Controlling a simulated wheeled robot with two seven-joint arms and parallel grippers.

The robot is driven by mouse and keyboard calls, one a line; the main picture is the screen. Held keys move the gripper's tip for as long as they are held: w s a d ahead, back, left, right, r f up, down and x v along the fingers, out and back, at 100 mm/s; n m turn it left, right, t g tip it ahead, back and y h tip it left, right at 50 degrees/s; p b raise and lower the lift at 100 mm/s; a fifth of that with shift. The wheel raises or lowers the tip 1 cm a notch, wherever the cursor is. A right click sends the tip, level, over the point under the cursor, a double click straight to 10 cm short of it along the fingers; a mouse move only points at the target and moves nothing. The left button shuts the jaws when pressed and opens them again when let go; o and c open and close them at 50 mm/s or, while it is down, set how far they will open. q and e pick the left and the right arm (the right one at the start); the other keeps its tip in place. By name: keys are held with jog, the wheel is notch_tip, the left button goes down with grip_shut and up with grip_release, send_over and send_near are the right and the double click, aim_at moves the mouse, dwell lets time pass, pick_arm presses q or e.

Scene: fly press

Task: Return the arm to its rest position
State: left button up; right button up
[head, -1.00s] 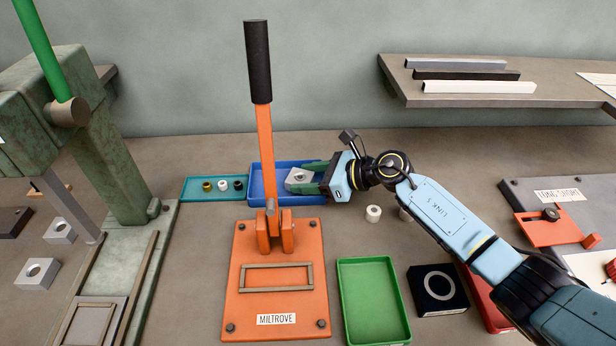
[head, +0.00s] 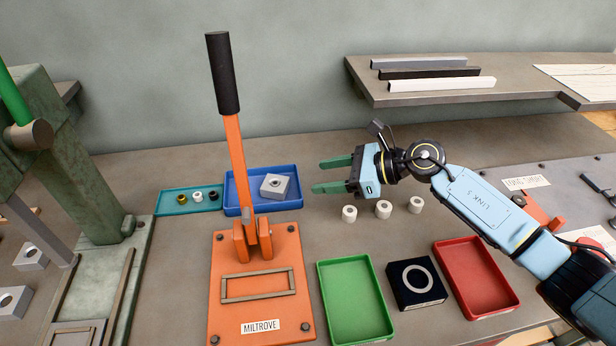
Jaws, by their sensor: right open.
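My right gripper (head: 334,176) is open and empty, with its two green fingers pointing left. It is above the bench, to the right of the blue tray (head: 236,207) and apart from it. A grey block with a hole (head: 275,187) lies in the right part of the blue tray. My right arm reaches in from the lower right of the head view. My left gripper is not in view.
An orange lever press (head: 257,290) stands left of the gripper, its lever up. Several white bushings (head: 383,207) stand just below the gripper. A green tray (head: 355,300), black box (head: 416,284) and red tray (head: 474,278) line the front. A shelf (head: 450,90) is behind.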

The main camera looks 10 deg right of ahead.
jog(key=shift+s+d+r, duration=0.2)
jog(key=shift+s+d, duration=0.05)
jog(key=shift+d, duration=0.15)
